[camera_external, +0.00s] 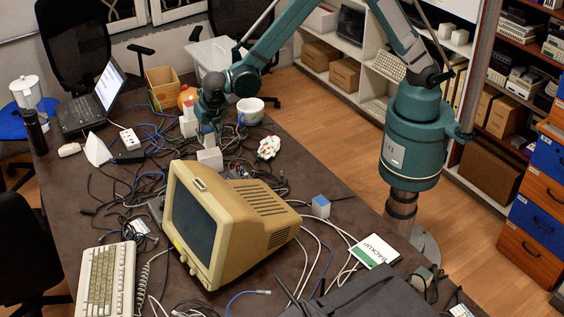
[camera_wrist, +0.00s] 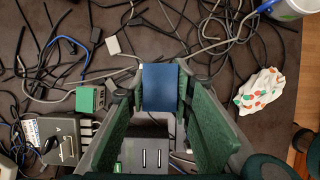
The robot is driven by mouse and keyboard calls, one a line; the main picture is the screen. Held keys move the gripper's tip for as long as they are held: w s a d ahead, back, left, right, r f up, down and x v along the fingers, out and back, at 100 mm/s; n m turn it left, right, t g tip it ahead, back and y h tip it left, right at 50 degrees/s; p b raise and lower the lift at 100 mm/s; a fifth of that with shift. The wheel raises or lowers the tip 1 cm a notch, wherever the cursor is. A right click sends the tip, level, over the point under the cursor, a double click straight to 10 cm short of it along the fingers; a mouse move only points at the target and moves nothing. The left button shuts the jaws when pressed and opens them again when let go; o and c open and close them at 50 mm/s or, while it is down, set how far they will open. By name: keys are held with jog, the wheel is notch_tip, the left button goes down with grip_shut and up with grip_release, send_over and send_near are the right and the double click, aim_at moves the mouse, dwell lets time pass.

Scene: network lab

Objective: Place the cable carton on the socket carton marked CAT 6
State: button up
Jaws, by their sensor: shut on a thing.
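My gripper (camera_external: 208,140) is over the table behind the old monitor. Its fingers are shut on a small carton with a plain blue top (camera_wrist: 160,87). In the external view a pale carton (camera_external: 210,158) shows at the fingertips, and it looks like the same held carton. Whether it touches the table or cables is hard to tell. Another small carton with a blue top and pale sides (camera_external: 321,206) stands on the table to the right of the monitor. No CAT 6 marking is readable on either carton, so I cannot tell which is marked.
The beige monitor (camera_external: 230,220) stands close in front of my gripper. Tangled cables cover much of the table. A BACKUP box (camera_external: 374,251) lies near the second carton.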

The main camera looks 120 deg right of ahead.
aim_at(208, 143)
jog(key=shift+f, duration=1.8)
jog(key=shift+f+b, duration=0.25)
jog(key=shift+b, duration=0.1)
jog(key=o, duration=1)
jog(key=shift+c, duration=0.2)
jog(key=shift+r, duration=0.2)
jog(key=p+v, duration=0.1)
jog(key=v, duration=1.1)
jog(key=shift+a+r, duration=0.1)
